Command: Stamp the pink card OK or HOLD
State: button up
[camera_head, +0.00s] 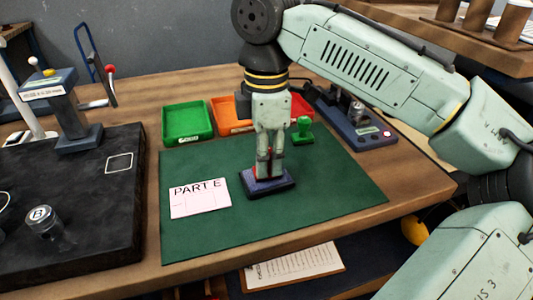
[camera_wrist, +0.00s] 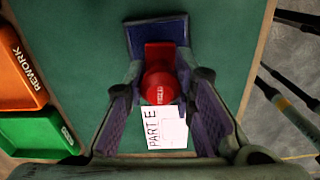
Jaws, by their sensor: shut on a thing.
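The pink card (camera_head: 200,198), marked "PART E", lies flat on the green mat, left of my gripper. It also shows in the wrist view (camera_wrist: 165,130), partly covered by my fingers. My gripper (camera_head: 268,166) points down and is shut on a red stamp (camera_wrist: 160,86), whose small label I cannot read. The stamp stands on or just over a dark blue ink pad (camera_head: 268,186); I cannot tell if they touch. The pad also shows in the wrist view (camera_wrist: 135,38). A green stamp (camera_head: 303,130) stands upright on the mat behind and right of my gripper.
A green tray (camera_head: 187,122), an orange tray (camera_head: 222,116) and a red tray (camera_head: 299,101) line the mat's back edge. A black slab (camera_head: 100,225) with fixtures is at left. A blue device (camera_head: 360,128) stands back right. The front of the mat (camera_head: 290,215) is clear.

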jog(key=shift+f, duration=0.1)
dwell(0.3)
notch_tip(320, 180, up, 7)
jog(key=p, duration=0.7)
